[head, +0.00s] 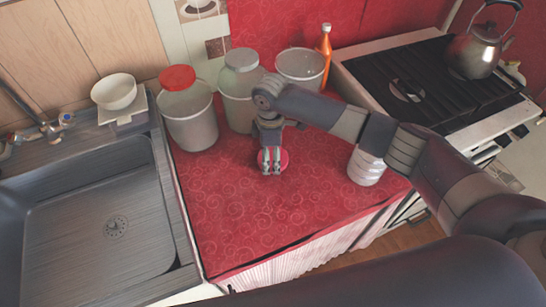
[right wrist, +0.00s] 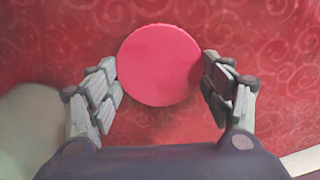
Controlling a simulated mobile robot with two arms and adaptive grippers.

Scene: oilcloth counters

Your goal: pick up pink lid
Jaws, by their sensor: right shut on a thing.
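The pink lid (head: 284,158) is a small round disc over the red patterned counter (head: 235,210), in front of the grey canisters. My right gripper (head: 271,168) reaches down to it in the head view and hides part of it. In the right wrist view the lid (right wrist: 160,65) lies between the two fingers of the right gripper (right wrist: 160,80), which are shut on its left and right edges. I cannot tell whether the lid touches the counter. My left gripper is not in view.
A canister with a red lid (head: 188,120), a grey-lidded canister (head: 238,95) and an open canister (head: 301,68) stand behind. An orange bottle (head: 325,50) is beside them. A pale jar (head: 365,168) stands right, the sink (head: 90,220) left, the stove (head: 440,80) right. The front counter is clear.

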